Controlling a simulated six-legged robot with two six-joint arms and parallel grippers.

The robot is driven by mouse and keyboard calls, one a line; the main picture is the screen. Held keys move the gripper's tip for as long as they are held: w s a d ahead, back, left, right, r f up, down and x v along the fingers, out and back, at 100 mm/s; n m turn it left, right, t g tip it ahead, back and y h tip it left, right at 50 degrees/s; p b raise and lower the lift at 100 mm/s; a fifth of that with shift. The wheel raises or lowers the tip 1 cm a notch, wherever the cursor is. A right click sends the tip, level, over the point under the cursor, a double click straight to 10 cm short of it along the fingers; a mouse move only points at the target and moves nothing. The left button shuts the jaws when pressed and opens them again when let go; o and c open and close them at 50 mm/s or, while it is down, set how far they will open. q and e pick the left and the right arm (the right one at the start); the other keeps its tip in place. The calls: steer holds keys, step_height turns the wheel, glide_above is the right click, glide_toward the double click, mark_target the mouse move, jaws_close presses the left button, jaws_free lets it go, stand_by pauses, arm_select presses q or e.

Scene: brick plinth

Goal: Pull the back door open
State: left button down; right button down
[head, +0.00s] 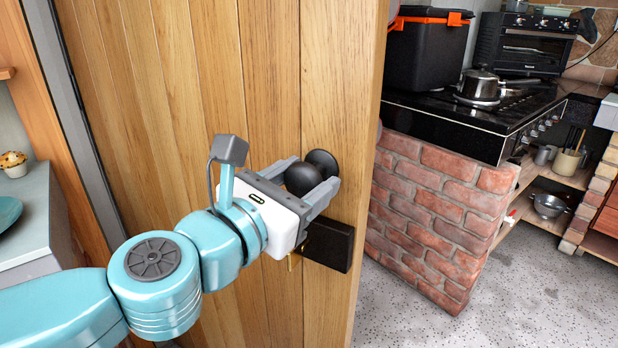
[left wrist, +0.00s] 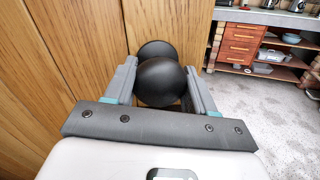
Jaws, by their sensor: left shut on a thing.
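The wooden back door (head: 220,75) fills the left and middle of the head view, and its planks also show in the left wrist view (left wrist: 60,50). Its round black knob (head: 302,178) sits near the door's right edge, above a black lock box (head: 328,243). My left gripper (head: 312,180) is shut on the knob, with one finger on each side of it. In the left wrist view the knob (left wrist: 162,82) lies between the two grey fingers. The door stands partly open, with the room showing past its right edge. My right gripper is not in view.
Right of the door stands a brick plinth (head: 430,210) with a black stove (head: 470,120), a pot (head: 480,85) and a black case (head: 425,50). Speckled floor (head: 500,290) is clear at the lower right. A counter (head: 35,215) stands at the left.

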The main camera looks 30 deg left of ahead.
arm_select(q)
steer(key=shift+s+f, duration=0.25)
steer(key=shift+s, duration=0.05)
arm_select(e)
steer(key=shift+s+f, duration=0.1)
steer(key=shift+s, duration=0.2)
arm_select(q)
steer(key=shift+w+d, duration=0.1)
steer(key=c, duration=0.6)
jaws_free()
steer(key=shift+o, duration=1.1)
steer(key=shift+w, duration=0.1)
steer(key=shift+r, duration=0.15)
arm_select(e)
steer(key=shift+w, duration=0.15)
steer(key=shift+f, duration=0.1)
